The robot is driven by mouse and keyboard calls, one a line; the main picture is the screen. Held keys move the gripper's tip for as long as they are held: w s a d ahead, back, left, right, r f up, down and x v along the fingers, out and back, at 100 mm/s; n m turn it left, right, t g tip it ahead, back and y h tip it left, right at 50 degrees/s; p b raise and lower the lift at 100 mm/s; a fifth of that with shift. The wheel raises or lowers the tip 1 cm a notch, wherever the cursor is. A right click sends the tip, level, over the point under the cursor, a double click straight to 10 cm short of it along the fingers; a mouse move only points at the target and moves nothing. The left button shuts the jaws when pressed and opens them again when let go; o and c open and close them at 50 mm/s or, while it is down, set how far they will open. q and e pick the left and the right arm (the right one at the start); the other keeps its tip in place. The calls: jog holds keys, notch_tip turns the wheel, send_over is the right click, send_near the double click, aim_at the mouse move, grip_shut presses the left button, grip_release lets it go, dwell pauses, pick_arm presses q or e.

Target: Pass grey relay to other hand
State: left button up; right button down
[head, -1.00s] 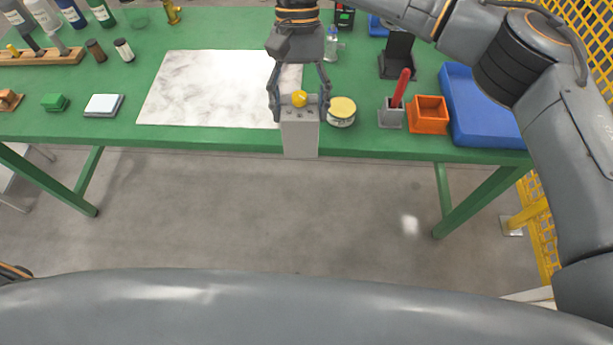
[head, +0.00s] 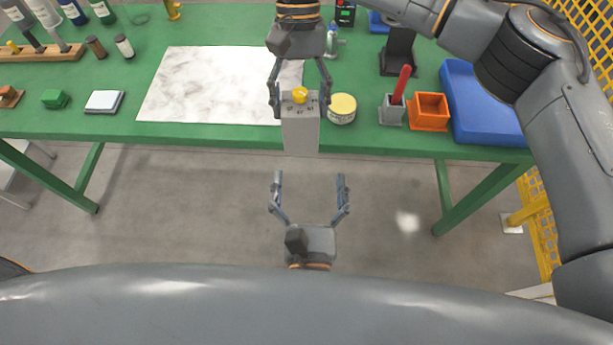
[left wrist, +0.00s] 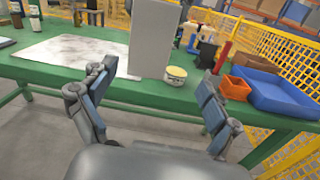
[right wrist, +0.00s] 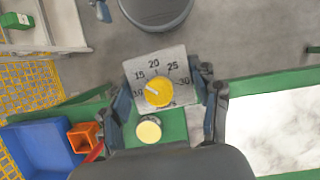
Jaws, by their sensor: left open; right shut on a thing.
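The grey relay (head: 300,135) is a box with a yellow knob and a numbered dial face, seen close in the right wrist view (right wrist: 172,67). My right gripper (head: 299,103) is shut on it and holds it by its sides at the front edge of the green table. My left gripper (head: 309,182) is open and empty, below the relay in the head view, with a gap between them. In the left wrist view the relay's plain grey side (left wrist: 151,40) stands beyond and between the open fingers (left wrist: 155,95).
A white marbled sheet (head: 205,85) lies on the green table (head: 240,25). A yellow-lidded jar (head: 341,108), a grey holder with a red handle (head: 392,110), an orange bin (head: 430,111) and a blue tray (head: 480,105) stand to the right. The floor before the table is clear.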

aim_at(306, 124)
pick_arm(q)
jog(key=shift+n, duration=0.7)
jog(key=w, duration=0.4)
jog(key=w+a, duration=0.1)
jog(key=w, duration=0.2)
jog(key=w+a+r, duration=0.1)
jog(key=w, duration=0.3)
jog(key=shift+w, duration=0.35)
jog(key=shift+d, duration=0.1)
jog(key=c, duration=1.3)
pick_arm(e)
jog(key=shift+a, duration=0.1)
pick_arm(q)
jog(key=shift+d, duration=0.1)
jog(key=shift+c, duration=1.2)
pick_arm(e)
jog(key=shift+c, duration=1.5)
grip_release()
jog(key=shift+o, duration=0.2)
